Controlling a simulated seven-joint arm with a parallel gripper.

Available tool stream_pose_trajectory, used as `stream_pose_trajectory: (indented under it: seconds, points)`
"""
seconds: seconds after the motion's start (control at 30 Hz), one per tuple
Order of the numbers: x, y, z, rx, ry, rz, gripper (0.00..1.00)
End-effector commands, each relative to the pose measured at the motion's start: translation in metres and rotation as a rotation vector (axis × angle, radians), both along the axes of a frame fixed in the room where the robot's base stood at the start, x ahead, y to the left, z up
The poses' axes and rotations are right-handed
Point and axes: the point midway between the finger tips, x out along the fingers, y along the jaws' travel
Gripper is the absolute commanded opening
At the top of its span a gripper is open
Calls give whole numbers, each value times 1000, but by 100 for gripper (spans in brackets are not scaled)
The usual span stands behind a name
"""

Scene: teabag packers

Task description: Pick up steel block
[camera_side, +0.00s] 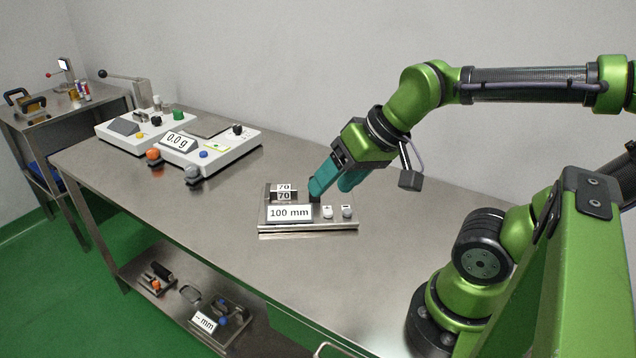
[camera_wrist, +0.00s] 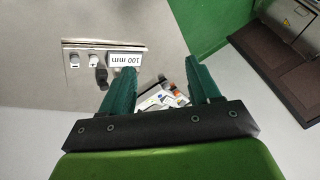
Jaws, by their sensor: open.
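A small steel block marked 70 (camera_side: 284,190) sits on a flat steel plate (camera_side: 308,227) on the table, behind a "100 mm" label (camera_side: 289,213). My gripper (camera_side: 331,187) is open, its teal fingers tilted down just right of the block and above the plate's back right part. In the wrist view my gripper (camera_wrist: 163,72) has its fingers wide apart with no object held between them. The plate (camera_wrist: 125,44) and its label (camera_wrist: 125,59) lie up and left of the fingers there. I cannot make out the block in the wrist view; the left finger may hide it.
Two small knobs (camera_side: 337,211) stand on the plate's right front. A dark upright piece (camera_side: 315,196) is close by the fingers. A white scale reading 0.0 g (camera_side: 215,160) and another white device (camera_side: 130,130) stand at the back left. The table's middle left is clear.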

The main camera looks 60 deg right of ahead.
Motion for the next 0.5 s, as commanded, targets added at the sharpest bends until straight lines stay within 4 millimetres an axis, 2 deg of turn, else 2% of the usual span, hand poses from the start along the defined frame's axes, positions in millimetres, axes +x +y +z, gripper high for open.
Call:
stream_pose_trajectory:
  seconds: [0.07,0.23,0.37,0.5]
  points:
    - [15,-7,-4,-2,47,-21,62]
    - [67,-31,-3,-51,159,-7,62]
    - [110,-56,-7,-119,240,78,62]
    - [157,-87,-19,-197,328,211,62]
